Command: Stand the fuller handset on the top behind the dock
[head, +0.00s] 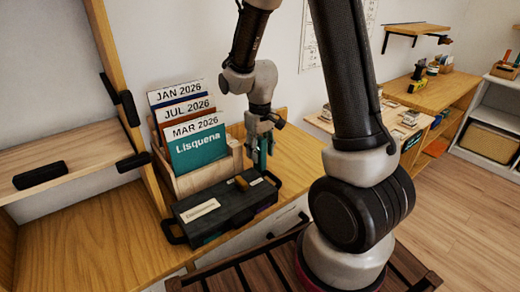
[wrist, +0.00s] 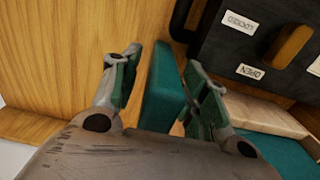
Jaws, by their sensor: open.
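I cannot pick out a handset or a dock for certain in either view. My gripper (head: 262,128) is over the wooden top, at the right end of the folder holder and behind the dark case. In the wrist view my gripper (wrist: 162,66) is open, with green-padded fingers on both sides of a teal upright slab (wrist: 160,95). The slab is close to the right finger; I cannot tell whether they touch. The dark case (head: 215,217) has a handle, a pale label and a tan latch; the wrist view shows its LOCKED and OPEN labels (wrist: 239,22).
A wooden holder (head: 188,180) carries folders marked JAN 2026, JUL 2026, MAR 2026 and Lisquena (head: 198,148). Dark rounded blocks (head: 40,175) sit along the left shelf edges. Bare wooden top (head: 296,152) lies right of my gripper. A slatted dark wood surface (head: 255,272) is in front.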

